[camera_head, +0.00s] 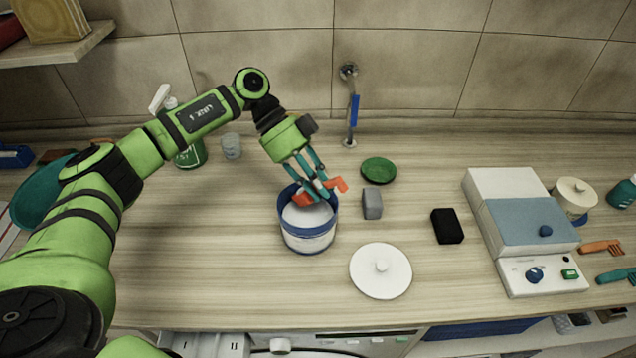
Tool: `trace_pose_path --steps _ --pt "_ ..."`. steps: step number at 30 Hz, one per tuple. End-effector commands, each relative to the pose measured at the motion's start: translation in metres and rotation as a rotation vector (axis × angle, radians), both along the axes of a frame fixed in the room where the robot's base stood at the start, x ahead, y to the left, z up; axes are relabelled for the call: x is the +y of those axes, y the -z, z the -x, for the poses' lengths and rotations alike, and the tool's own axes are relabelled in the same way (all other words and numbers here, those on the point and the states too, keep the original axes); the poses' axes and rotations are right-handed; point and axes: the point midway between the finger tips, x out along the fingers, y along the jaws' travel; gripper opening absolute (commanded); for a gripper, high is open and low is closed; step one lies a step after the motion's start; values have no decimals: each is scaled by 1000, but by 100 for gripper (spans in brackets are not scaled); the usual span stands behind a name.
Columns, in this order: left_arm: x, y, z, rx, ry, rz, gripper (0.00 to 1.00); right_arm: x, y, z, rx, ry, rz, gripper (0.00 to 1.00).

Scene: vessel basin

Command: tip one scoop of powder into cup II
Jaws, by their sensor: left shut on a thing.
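A blue tub (309,243) of white powder (308,215) stands open on the counter. My left gripper (318,190) points down over the tub's mouth and is shut on an orange scoop (339,185). Orange parts show on both sides of the fingers, the left one low over the powder. I cannot tell whether the scoop touches the powder or holds any. Below the counter's front edge, a white drawer shows the marks I and II; cup II (233,345) is the right one, cut off by the frame's bottom. My right gripper is not in view.
A white lid (381,270), a grey block (372,204), a green disc (378,170) and a black block (447,226) lie right of the tub. A white device with a blue top (530,222) stands farther right. A tap (350,105) is on the wall.

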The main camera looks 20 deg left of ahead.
Motion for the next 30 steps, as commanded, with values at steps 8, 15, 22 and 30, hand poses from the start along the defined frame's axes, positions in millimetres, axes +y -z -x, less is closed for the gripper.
trace_pose_path --steps 8,15,22,30 --pt "-1 -23 1 -5 2 -20 5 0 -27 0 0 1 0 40" --pt "-6 -26 2 -28 2 -99 5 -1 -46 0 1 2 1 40" --pt "-10 -30 3 -51 2 -187 5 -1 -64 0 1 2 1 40" --pt "-24 -37 6 -131 6 -438 5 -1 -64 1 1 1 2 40"
